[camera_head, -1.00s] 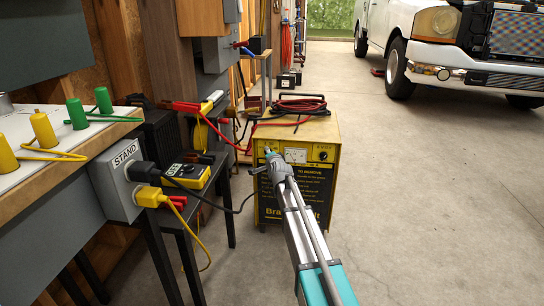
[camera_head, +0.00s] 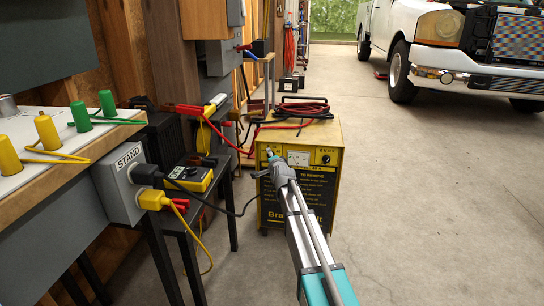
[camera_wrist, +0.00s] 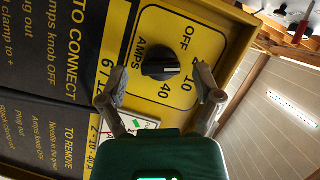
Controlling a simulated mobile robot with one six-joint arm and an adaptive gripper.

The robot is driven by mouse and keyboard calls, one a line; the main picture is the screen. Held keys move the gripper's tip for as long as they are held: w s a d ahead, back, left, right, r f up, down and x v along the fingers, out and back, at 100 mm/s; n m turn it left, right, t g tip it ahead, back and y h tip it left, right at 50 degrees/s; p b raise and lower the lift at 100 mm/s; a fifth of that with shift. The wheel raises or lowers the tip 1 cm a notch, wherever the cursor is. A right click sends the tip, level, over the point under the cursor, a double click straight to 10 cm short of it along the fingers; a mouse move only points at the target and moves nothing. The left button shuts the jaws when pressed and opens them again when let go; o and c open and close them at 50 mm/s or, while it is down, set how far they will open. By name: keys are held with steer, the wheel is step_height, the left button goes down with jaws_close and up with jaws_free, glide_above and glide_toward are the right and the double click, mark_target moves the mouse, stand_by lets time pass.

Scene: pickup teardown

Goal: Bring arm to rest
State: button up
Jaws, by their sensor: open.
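My arm reaches forward in the head view, and its gripper (camera_head: 275,162) is in front of the upper left of the yellow battery charger's face. In the wrist view my gripper (camera_wrist: 160,84) is open, with one finger on each side of a black AMPS knob (camera_wrist: 160,62). Nothing is held between the fingers. The knob sits on a yellow panel marked OFF, 10 and 40. I cannot tell whether either finger touches the panel. The yellow charger (camera_head: 330,140) stands on the floor with cables coiled on top.
At left is a bench (camera_head: 70,160) with yellow and green pegs and a grey STAND box (camera_head: 122,190). A dark side table (camera_head: 205,215) holds a yellow meter (camera_head: 190,180); cables hang nearby. A white truck (camera_head: 435,50) stands at the right. The concrete floor (camera_head: 430,200) between is clear.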

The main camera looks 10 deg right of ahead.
steer(key=shift+s, duration=0.1)
steer(key=s+r+n+g+p, duration=0.2)
steer(key=s+n+g+p, duration=0.7)
steer(key=s, duration=1.3)
steer(key=s+r+n+g+p, duration=0.35)
steer(key=s+g+p, duration=0.6)
steer(key=s, duration=1.35)
step_height(320, 180, up, 36)
steer(key=t+p, duration=0.2)
steer(key=p, duration=3.7)
steer(key=shift+w+d+r+n+h, duration=0.2)
steer(key=shift+w+d+n+h, duration=0.05)
steer(key=shift+d+n+h, duration=0.15)
